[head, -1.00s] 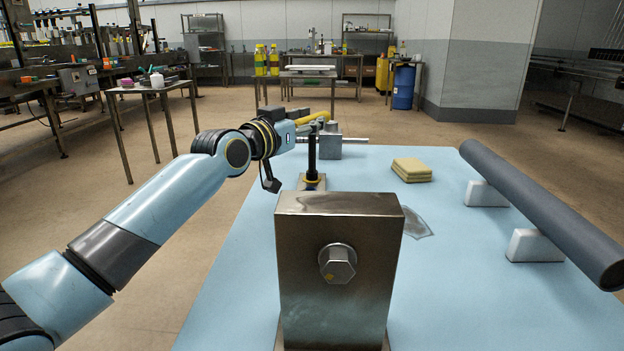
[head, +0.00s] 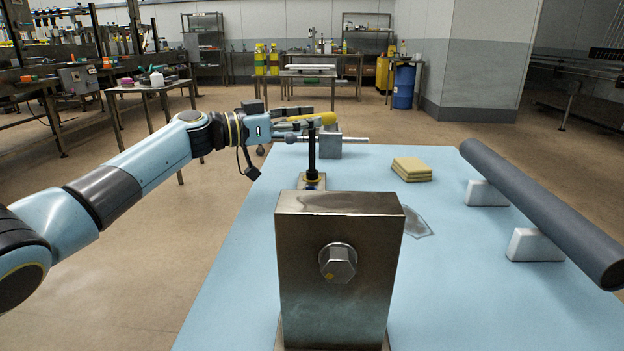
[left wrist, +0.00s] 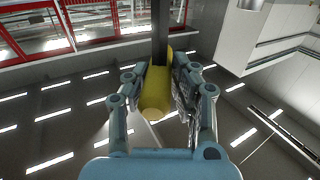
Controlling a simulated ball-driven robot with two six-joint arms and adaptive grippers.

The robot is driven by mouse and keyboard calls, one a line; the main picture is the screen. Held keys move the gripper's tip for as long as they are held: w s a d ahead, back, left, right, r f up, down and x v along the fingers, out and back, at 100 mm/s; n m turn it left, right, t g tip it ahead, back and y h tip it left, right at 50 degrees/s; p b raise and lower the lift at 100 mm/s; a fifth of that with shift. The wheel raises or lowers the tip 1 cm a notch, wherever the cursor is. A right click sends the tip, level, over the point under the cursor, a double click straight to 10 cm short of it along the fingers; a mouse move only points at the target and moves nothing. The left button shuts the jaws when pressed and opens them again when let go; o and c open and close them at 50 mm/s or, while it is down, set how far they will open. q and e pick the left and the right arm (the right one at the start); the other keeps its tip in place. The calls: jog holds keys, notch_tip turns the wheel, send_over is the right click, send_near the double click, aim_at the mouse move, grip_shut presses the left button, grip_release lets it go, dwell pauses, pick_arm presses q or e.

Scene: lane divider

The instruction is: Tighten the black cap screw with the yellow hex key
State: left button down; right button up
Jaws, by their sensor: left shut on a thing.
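The yellow hex key (head: 325,118) has a yellow grip lying level and a black shaft (head: 312,155) that stands upright below it. My left gripper (head: 312,121) is shut on the yellow grip, coming in from the left. In the left wrist view the grip (left wrist: 156,95) lies between the two fingers, with the dark shaft beyond it. I cannot clearly tell the black cap screw from the shaft's foot there. My right gripper is not in view.
A steel block (head: 300,260) with a hex bolt (head: 338,262) stands in front. Behind the key is a metal block with a rod (head: 329,146). Yellow pads (head: 411,169), a clear sheet (head: 414,222) and a grey pipe (head: 540,212) on white supports lie right on the blue table.

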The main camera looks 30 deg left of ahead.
pick_arm(q)
jog(key=shift+a+r+m+g+h, duration=0.1)
jog(key=shift+r+m+g+h, duration=0.05)
jog(key=shift+m+g+h, duration=0.5)
jog(key=m+g+h, duration=0.2)
jog(key=g+h, duration=0.1)
jog(key=shift+w+m, duration=0.2)
jog(key=shift+m, duration=0.05)
jog(key=shift+s+f+t+y, duration=0.15)
jog(key=shift+f+t+y, duration=0.1)
jog(key=shift+t+y, duration=0.1)
jog(key=shift+s+n+t+y, duration=0.15)
jog(key=shift+n+t+y, duration=0.75)
jog(key=shift+n+t, duration=0.25)
jog(key=c, duration=1.8)
grip_release()
jog(key=shift+r, duration=0.15)
jog(key=shift+c, duration=0.2)
jog(key=shift+w, duration=0.2)
grip_shut()
jog(key=shift+r, duration=0.15)
